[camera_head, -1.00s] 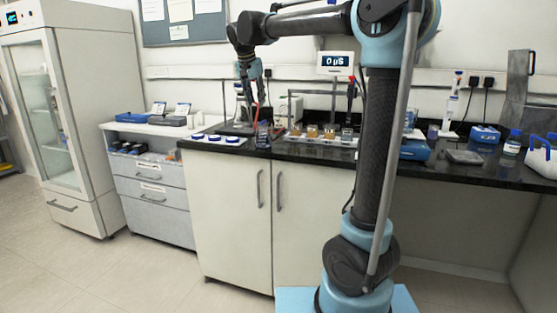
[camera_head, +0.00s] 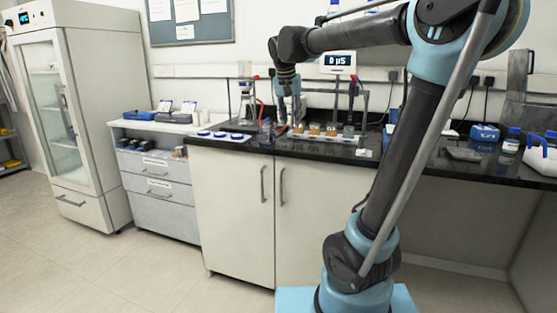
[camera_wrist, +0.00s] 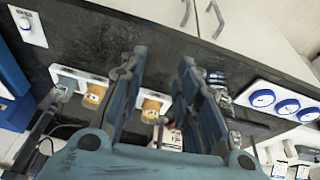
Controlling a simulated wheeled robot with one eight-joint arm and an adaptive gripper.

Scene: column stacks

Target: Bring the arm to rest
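My gripper (camera_head: 296,120) hangs pointing down over the black bench top (camera_head: 300,150), close to the row of amber sample jars (camera_head: 313,129). In the wrist view its two fingers (camera_wrist: 160,75) are spread, with only bare bench showing between the tips, so it is open and empty. Amber jars also show in the wrist view (camera_wrist: 95,96), beside and partly behind the fingers. My arm's lower link leans to the right and the forearm reaches left. Whether the fingertips touch anything on the bench cannot be told.
A clear glass vessel (camera_head: 266,131) stands left of the gripper. A white tray with blue-capped items (camera_head: 220,137) lies at the bench's left end. A meter display (camera_head: 339,62) is behind. A clamp stand with a flask (camera_head: 246,104) stands at the back left. Floor (camera_head: 150,270) in front is clear.

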